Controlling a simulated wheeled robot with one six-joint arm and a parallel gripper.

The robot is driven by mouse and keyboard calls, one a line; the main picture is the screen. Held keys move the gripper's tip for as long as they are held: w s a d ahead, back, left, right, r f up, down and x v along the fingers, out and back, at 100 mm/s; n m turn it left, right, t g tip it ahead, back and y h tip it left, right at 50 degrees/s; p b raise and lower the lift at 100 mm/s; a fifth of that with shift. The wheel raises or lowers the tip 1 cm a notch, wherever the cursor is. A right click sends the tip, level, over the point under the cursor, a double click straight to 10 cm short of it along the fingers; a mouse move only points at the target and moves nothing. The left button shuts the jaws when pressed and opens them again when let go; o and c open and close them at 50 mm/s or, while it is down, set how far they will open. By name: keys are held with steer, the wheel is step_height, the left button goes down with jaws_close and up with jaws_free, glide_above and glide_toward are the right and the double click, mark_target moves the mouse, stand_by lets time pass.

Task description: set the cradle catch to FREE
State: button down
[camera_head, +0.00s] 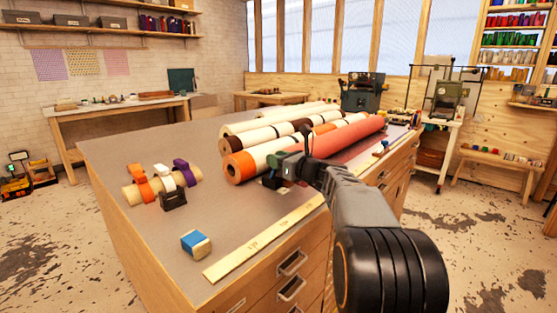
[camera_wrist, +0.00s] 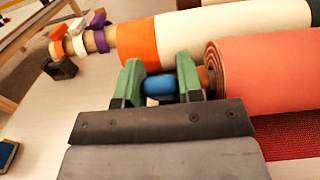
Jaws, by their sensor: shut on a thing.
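My gripper (camera_head: 288,166) is at the near end of the salmon-red roll (camera_head: 347,138), low over the table. In the wrist view its green fingers (camera_wrist: 159,84) are shut on a blue rounded knob (camera_wrist: 160,89), which looks like the cradle catch. The knob sits just left of the red roll's spiral end (camera_wrist: 222,68). A small dark block (camera_head: 272,182) shows below the gripper in the head view and may be part of the cradle. The gripper hides most of the catch, and no FREE mark or catch position can be read.
A white roll with an orange end (camera_head: 240,166) lies close beside the gripper, with more rolls behind. A rod with orange, white and purple bands (camera_head: 160,184), a blue-and-tan block (camera_head: 196,243) and a ruler (camera_head: 265,240) lie on the table. The left tabletop (camera_head: 125,150) is mostly clear.

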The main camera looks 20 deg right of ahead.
steer(key=p, duration=0.1)
steer(key=r+p, duration=0.1)
steer(key=p, duration=0.1)
steer(key=shift+w+g+h, duration=0.25)
steer(key=shift+g+h, duration=0.05)
steer(key=shift+w+a+r+g+p, duration=0.15)
steer(key=shift+g+p, duration=0.15)
steer(key=shift+p, duration=0.65)
steer(key=g+p, duration=0.1)
steer(key=p, duration=0.3)
steer(key=w+g+p, duration=0.1)
steer(key=p, duration=0.3)
steer(key=shift+w+a+h, duration=0.15)
steer(key=shift+a+h, duration=0.15)
steer(key=shift+h, duration=0.1)
steer(key=shift+w+g+p, duration=0.2)
steer(key=shift+g+p, duration=0.1)
steer(key=shift+p, duration=0.6)
steer(key=shift+w+a+f+h, duration=0.1)
steer(key=shift+f+h, duration=0.2)
steer(key=c, duration=0.8)
jaws_free()
steer(key=shift+f, duration=0.1)
steer(key=shift+o, duration=0.2)
